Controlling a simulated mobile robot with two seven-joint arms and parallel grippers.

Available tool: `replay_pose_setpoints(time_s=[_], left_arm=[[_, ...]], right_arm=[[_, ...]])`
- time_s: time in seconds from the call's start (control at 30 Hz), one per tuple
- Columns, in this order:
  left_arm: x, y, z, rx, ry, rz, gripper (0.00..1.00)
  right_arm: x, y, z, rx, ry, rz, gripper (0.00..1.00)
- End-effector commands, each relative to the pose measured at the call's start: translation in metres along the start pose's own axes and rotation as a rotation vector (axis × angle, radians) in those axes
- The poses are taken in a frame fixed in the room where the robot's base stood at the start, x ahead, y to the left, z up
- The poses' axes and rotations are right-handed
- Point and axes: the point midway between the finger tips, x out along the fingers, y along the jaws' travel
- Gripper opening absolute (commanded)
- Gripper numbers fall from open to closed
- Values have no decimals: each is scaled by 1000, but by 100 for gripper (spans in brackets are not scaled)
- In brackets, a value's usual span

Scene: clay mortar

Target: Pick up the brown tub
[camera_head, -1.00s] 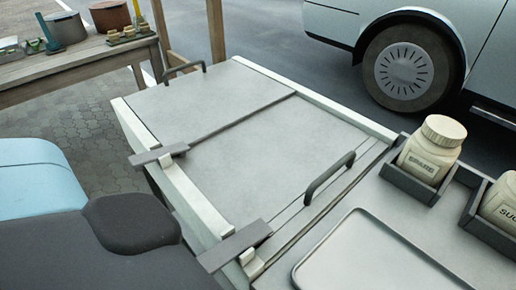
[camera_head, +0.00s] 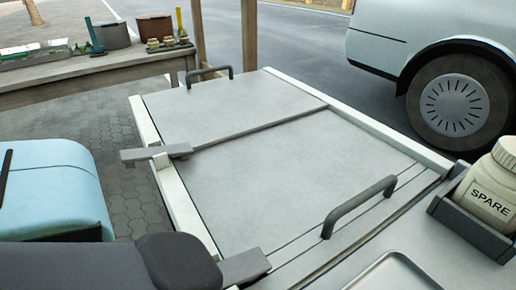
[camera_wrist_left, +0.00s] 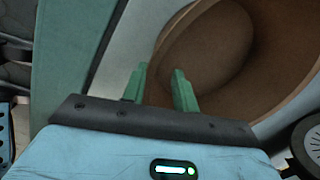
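A brown tub (camera_wrist_left: 235,45) fills the upper right of the left wrist view, close up, with its round hollow showing. My left gripper (camera_wrist_left: 159,72) has its two green fingers apart at the tub's near left edge. The right finger overlaps the brown, and the left finger is over a pale grey surface. I cannot tell whether either finger touches the tub. In the head view a small brown tub (camera_head: 151,29) stands on the wooden bench at the back left; I cannot tell whether it is the same one. Neither gripper's fingers show in the head view.
A grey worktop (camera_head: 270,160) with raised dark handles (camera_head: 357,205) lies ahead. The wooden bench (camera_head: 90,68) also holds a grey pot (camera_head: 111,36) and small items. A jar marked SPARE (camera_head: 490,195) sits in a holder at right. A vehicle (camera_head: 450,35) stands behind.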

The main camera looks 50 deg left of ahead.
Motion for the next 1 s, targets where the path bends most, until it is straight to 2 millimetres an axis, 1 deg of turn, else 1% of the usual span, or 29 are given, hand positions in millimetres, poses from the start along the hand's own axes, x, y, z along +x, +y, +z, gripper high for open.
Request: replay_pose_setpoints(time_s=[0.03,0.17,0.27,0.37,0.5,0.63,1.0], left_arm=[[5,0,0,-1,-1,1,29],[5,0,0,0,0,-1,29],[10,0,-1,-1,1,0,29],[21,1,-3,-2,1,1,29],[41,3,-7,-2,1,4,29],[56,2,-6,-1,0,1,29],[56,0,-6,0,0,-1,29]], right_arm=[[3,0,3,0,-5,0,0],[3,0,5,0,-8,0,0],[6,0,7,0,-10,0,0],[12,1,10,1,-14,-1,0],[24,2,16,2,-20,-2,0],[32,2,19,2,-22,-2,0],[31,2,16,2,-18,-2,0]])
